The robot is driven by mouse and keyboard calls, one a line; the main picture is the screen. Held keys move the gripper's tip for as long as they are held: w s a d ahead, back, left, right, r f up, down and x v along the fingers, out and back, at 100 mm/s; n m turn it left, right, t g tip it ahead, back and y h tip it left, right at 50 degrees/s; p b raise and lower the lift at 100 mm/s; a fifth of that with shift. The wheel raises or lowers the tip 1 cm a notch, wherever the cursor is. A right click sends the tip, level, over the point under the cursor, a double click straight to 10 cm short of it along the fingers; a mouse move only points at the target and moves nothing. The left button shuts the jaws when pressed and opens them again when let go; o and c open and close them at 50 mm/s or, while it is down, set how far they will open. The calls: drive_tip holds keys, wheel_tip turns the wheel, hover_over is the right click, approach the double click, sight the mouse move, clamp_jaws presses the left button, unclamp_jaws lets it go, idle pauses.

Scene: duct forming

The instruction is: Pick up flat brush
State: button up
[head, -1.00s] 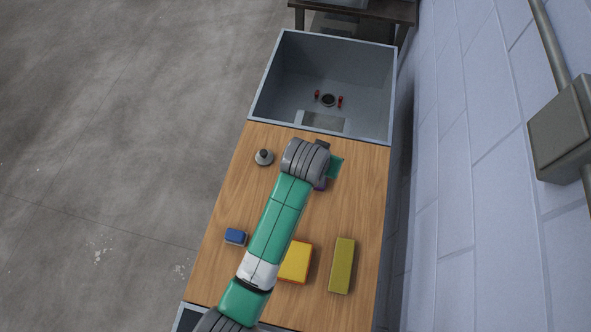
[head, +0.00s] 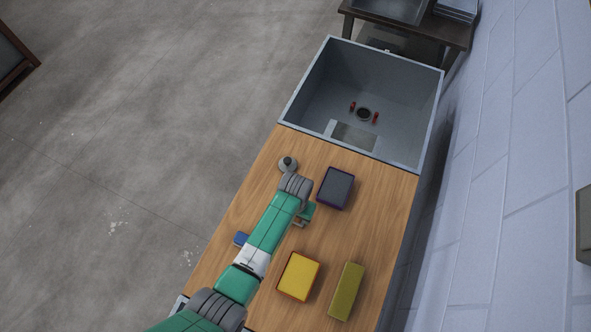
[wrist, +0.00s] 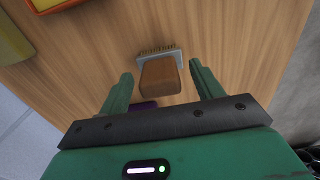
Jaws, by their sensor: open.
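The flat brush (wrist: 160,76) shows in the wrist view as a brown wooden block with a grey band and short bristles. It lies on the wooden tabletop between my gripper's two green fingers, which are spread apart on either side of it. My gripper (wrist: 161,80) is open and empty. Contact with the brush cannot be told. In the head view my gripper (head: 306,212) is over the middle of the table, and a small tan part of the brush (head: 299,223) shows beside it; the rest is hidden.
A dark block with a purple edge (head: 336,188) lies just beyond my gripper. A grey round item (head: 288,163), a partly hidden blue block (head: 241,239), a yellow block (head: 299,276) and an olive block (head: 346,291) are also on the table. A grey sink (head: 328,86) adjoins its far end.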

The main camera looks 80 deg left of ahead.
drive_tip(key=shift+f, duration=0.65)
drive_tip(key=c, duration=1.1)
drive_tip(key=shift+r, duration=0.1)
